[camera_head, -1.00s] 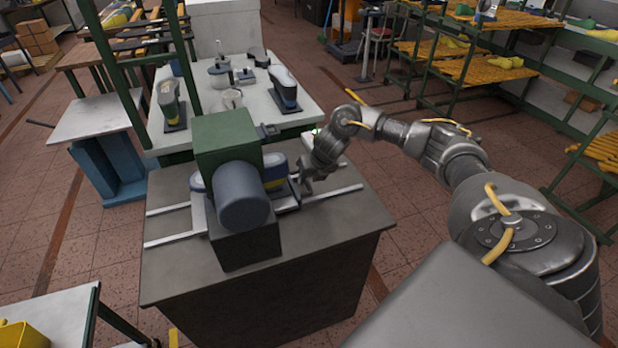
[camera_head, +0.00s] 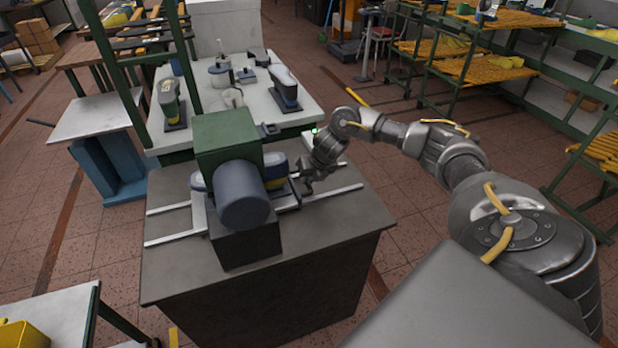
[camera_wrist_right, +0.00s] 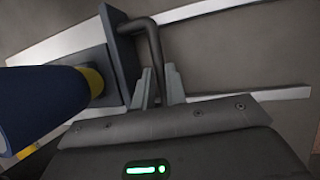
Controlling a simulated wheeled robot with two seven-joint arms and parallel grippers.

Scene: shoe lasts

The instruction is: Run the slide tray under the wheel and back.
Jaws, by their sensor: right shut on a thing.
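The machine has a green housing (camera_head: 226,138) and a rounded blue-grey drum (camera_head: 242,196) at its front; I cannot tell whether this drum is the wheel. The slide tray (camera_head: 285,199) is dark and lies low on the rails, partly hidden under the machine. Its upright end plate (camera_wrist_right: 121,60) carries a bent bar handle (camera_wrist_right: 152,38). A blue piece with a yellow band (camera_head: 274,170) sits over the tray, and its end shows in the wrist view (camera_wrist_right: 40,103). My right gripper (camera_head: 305,187) is shut on the handle, its fingers (camera_wrist_right: 160,84) on either side of the bar.
Two pale rails (camera_head: 335,193) run across the dark bench top (camera_head: 330,222), with free length on both sides of the machine. Behind it, a white table (camera_head: 213,110) holds several shoe lasts and small items. A green post frame (camera_head: 118,80) stands at the left.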

